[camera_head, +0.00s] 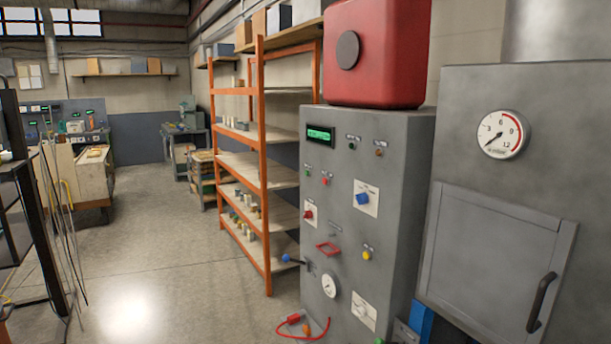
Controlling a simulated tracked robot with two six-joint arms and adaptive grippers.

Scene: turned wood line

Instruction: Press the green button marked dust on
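A grey control cabinet (385,250) stands right of the middle. A small green button (307,173) sits on the upper left of its front, beside a small red button (324,181). Another small dark green round part (351,142) sits higher, right of the green-lit display (320,135). The labels are too small to read, so I cannot tell which green part is marked dust on. Neither of my grippers is in view.
The cabinet also bears a blue knob (362,199), a yellow button (367,255) and a gauge (329,285). A red tank (376,55) sits on top. A grey unit with a door (495,255) stands right, orange shelving (263,160) left. Open floor (150,250) lies left.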

